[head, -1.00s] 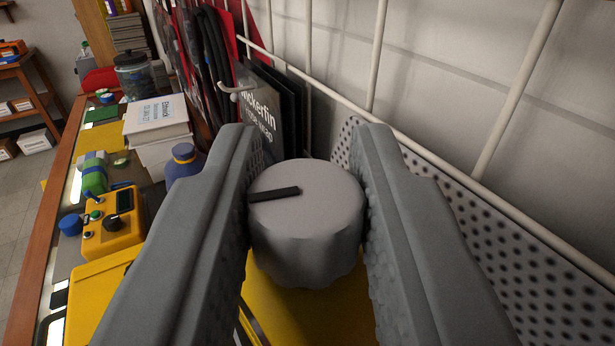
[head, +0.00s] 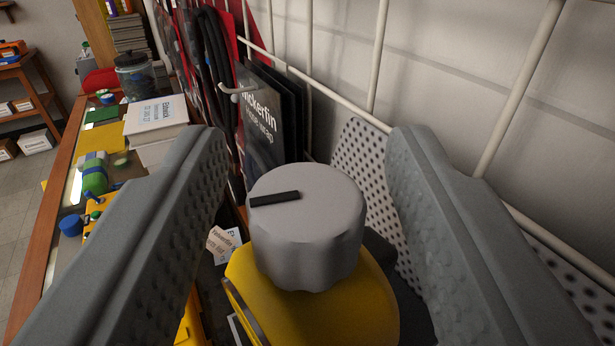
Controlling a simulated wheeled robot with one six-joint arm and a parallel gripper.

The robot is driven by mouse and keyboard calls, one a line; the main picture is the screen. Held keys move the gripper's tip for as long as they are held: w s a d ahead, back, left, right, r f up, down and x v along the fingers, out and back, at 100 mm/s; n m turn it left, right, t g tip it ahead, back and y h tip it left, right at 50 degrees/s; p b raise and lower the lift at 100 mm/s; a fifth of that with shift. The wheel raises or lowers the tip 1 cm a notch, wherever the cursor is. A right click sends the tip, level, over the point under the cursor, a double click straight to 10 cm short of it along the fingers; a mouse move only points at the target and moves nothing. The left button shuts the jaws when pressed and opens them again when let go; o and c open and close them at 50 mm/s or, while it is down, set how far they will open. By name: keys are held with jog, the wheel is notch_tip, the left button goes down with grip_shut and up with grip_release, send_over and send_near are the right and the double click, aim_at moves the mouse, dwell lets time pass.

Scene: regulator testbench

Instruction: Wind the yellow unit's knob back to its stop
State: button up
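The grey fluted knob (head: 306,235) stands upright on top of the yellow unit (head: 320,312) in the middle of the view. A black pointer bar (head: 275,198) on its top face points to the left. My gripper (head: 306,165) is open, with one finger on each side of the knob and a visible gap on both sides. The fingers touch nothing that I can see. The lower part of the yellow unit is cut off by the picture's bottom edge.
A perforated grey panel (head: 361,160) and white wire grid (head: 374,56) stand close behind on the right. Black packages (head: 262,130) hang behind the knob. On the bench at left are white-covered books (head: 157,118), a glass jar (head: 134,72) and a green bottle (head: 94,178).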

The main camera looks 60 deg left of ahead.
jog(key=v, duration=1.7)
jog(key=shift+d, duration=0.15)
jog(key=shift+s, duration=0.1)
jog(key=shift+s+a+m+t+h, duration=3)
jog(key=shift+s+a+t+h, duration=0.2)
jog(key=shift+s+t+h, duration=0.1)
jog(key=x, duration=1.7)
jog(key=shift+w+r, duration=0.15)
jog(key=shift+w, duration=0.1)
